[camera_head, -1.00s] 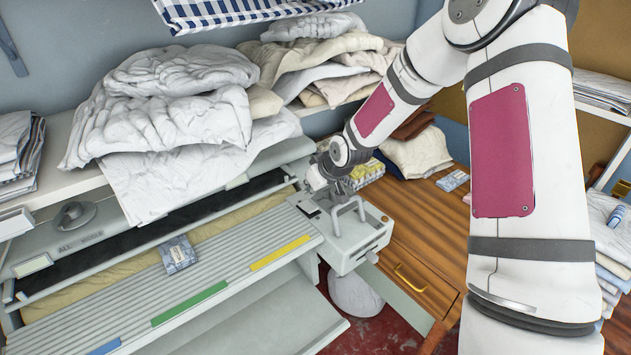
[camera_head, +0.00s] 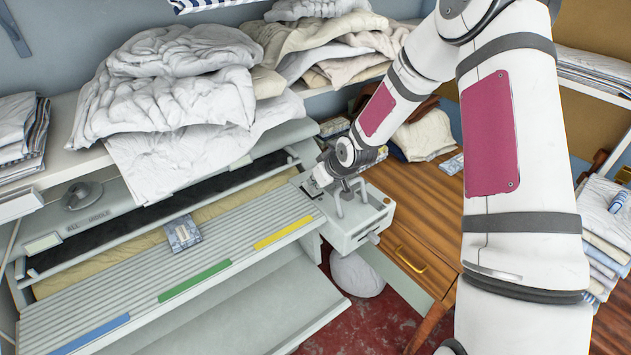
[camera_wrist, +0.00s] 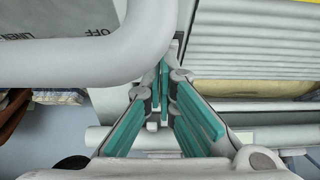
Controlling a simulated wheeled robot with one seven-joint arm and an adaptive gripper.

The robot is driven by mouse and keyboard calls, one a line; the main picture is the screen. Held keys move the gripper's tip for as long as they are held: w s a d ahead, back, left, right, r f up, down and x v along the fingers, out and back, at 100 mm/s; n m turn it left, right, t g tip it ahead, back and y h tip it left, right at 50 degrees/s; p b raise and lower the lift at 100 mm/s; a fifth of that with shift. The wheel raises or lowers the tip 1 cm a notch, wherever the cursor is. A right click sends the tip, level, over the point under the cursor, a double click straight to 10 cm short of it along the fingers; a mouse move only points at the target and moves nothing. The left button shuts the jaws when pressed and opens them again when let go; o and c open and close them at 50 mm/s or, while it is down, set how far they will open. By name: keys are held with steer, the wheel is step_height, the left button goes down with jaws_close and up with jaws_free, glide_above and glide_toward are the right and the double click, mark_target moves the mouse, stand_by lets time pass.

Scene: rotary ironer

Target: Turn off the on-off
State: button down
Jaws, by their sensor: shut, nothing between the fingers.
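My gripper (camera_head: 339,200) is shut and empty, pointing down over the box beside the loop handle. In the wrist view its teal-padded fingers (camera_wrist: 163,90) converge near the centre. The loop handle crosses the upper left there (camera_wrist: 95,70), near partly covered dark lettering on a pale panel (camera_wrist: 60,30). I cannot clearly make out the on-off control or its position.
Piled white linens (camera_head: 180,100) lie on the shelf behind the ironer. A small patterned packet (camera_head: 182,234) lies on the ironer. A wooden cabinet (camera_head: 415,235) stands right of the control box. Folded laundry (camera_head: 603,235) is stacked at the far right.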

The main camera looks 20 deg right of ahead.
steer(key=shift+w, duration=0.1)
steer(key=shift+w+a+r, duration=0.2)
steer(key=shift+w+a, duration=0.1)
steer(key=shift+w, duration=0.3)
